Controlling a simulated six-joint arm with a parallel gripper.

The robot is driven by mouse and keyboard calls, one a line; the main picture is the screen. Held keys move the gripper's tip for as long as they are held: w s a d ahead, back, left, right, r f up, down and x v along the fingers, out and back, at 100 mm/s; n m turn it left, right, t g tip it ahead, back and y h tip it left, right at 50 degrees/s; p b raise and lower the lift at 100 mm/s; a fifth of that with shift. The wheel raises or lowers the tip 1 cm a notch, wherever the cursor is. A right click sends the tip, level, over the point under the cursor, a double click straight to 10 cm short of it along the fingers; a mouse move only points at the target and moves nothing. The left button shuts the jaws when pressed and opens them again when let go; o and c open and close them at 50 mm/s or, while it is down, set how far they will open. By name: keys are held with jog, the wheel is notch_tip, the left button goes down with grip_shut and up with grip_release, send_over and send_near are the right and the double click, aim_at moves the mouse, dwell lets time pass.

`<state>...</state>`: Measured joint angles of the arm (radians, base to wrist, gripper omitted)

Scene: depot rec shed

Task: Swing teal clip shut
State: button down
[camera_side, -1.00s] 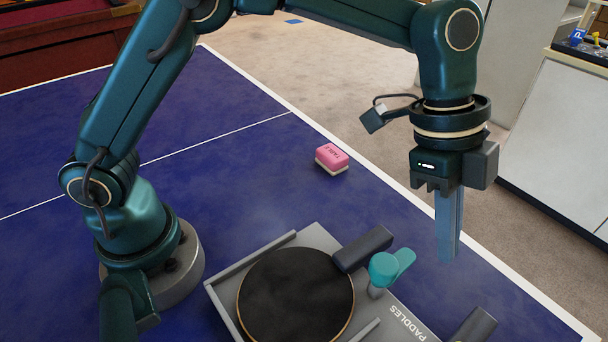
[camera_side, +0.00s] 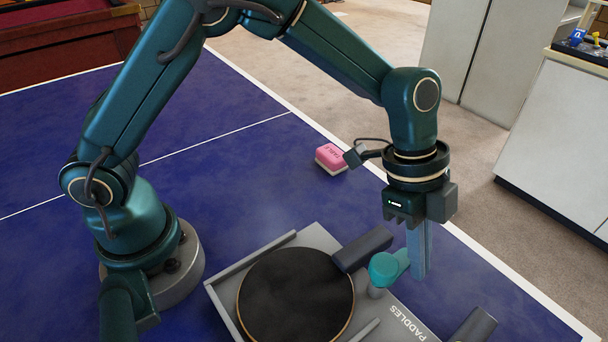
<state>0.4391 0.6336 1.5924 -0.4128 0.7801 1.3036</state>
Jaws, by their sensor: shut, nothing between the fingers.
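The teal clip (camera_side: 386,268) sits on a short grey post on the grey paddle holder (camera_side: 401,316), beside the black paddle (camera_side: 294,296). Its rounded end is at the left, over the post, and its arm points up and right, away from the paddle. The paddle lies flat in the holder, its dark handle (camera_side: 362,249) pointing to the upper right. My gripper (camera_side: 418,277) points down with its fingers shut and empty. The fingertips are just right of the clip's free end and partly overlap it in view; I cannot tell whether they touch.
A pink and cream block (camera_side: 332,159) lies on the blue table (camera_side: 230,190) behind the holder. A dark block (camera_side: 474,328) stands at the holder's right end. A white cabinet (camera_side: 556,140) is beyond the table's white edge. The table is clear left of the pink block.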

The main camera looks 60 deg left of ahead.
aim_at(399, 256)
jog(key=shift+w+a+n+t, duration=0.1)
jog(key=shift+a+n+t, duration=0.25)
jog(key=shift+n, duration=0.55)
jog(key=n, duration=0.1)
jog(key=a+n+t, duration=0.1)
jog(key=n, duration=0.1)
jog(key=shift+a+y, duration=0.3)
jog(key=shift+s+a, duration=0.2)
jog(key=shift+a, duration=0.35)
jog(key=shift+s+a, duration=0.15)
jog(key=shift+a, duration=0.5)
jog(key=shift+s, duration=0.1)
jog(key=shift+s+d, duration=0.25)
jog(key=shift+d, duration=0.5)
jog(key=shift+w, duration=0.1)
